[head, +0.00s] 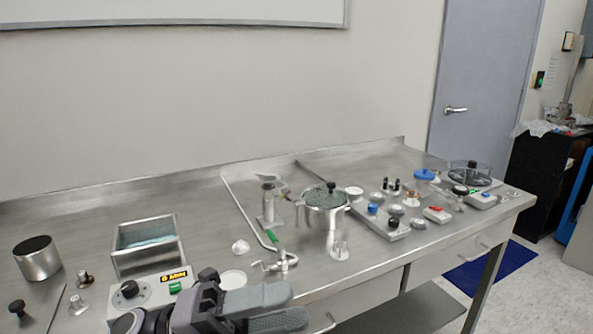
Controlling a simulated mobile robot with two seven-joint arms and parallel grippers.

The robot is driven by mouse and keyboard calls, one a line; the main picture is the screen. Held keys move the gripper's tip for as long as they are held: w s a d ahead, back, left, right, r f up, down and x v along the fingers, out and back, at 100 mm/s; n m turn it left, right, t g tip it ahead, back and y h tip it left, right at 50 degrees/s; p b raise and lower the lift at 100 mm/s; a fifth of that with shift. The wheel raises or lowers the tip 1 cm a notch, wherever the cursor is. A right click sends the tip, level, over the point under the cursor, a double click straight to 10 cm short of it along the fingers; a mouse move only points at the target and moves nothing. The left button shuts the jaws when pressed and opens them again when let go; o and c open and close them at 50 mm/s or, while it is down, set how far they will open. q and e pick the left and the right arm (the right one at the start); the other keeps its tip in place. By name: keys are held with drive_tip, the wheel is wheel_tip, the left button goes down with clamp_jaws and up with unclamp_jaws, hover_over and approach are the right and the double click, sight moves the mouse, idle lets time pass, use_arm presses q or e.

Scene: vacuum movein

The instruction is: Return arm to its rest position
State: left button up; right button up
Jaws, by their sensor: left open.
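My left gripper (296,306) shows at the bottom of the head view, left of centre. Its two dark grey fingers point right and stand a little apart. It is open, and I see nothing between the fingers. It is over the front part of the steel bench (335,270), in front of a control box with a green switch (175,287). The gripper and wrist hide part of the box and the bench edge. My right gripper is not in view.
A steel square bath (147,262) and a dark-topped cylinder (38,258) stand left. A metal pipe with a green valve (271,236), a lidded pot (324,212) and several small fittings fill the middle and right. Bare bench lies along the back.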

use_arm(q)
drive_tip(key=w+a+f+n+t+y+p, duration=0.1)
drive_tip(key=w+a+f+n+t+y, duration=0.1)
drive_tip(key=a+f+n+t+y, duration=0.5)
drive_tip(key=w+f+n+t+y, duration=0.25)
drive_tip(key=n+t, duration=0.25)
drive_tip(key=n, duration=0.6)
drive_tip(key=w+a+f+n+t+y+p, duration=0.1)
drive_tip(key=a+f+n+t+y, duration=0.3)
drive_tip(key=f+n+t, duration=0.45)
drive_tip(key=s+a+f+n+g+y, duration=0.3)
drive_tip(key=s+f+n+g, duration=0.1)
drive_tip(key=s+f, duration=0.3)
drive_tip(key=s+a+f+n+g+y, duration=0.3)
drive_tip(key=s+a+f+n+g, duration=0.1)
drive_tip(key=f, duration=0.5)
drive_tip(key=s+n+g+p, duration=0.1)
drive_tip(key=s+n, duration=0.1)
drive_tip(key=s, duration=0.1)
drive_tip(key=shift+f, duration=0.3)
drive_tip(key=shift+a+y, duration=0.1)
drive_tip(key=shift+y, duration=0.25)
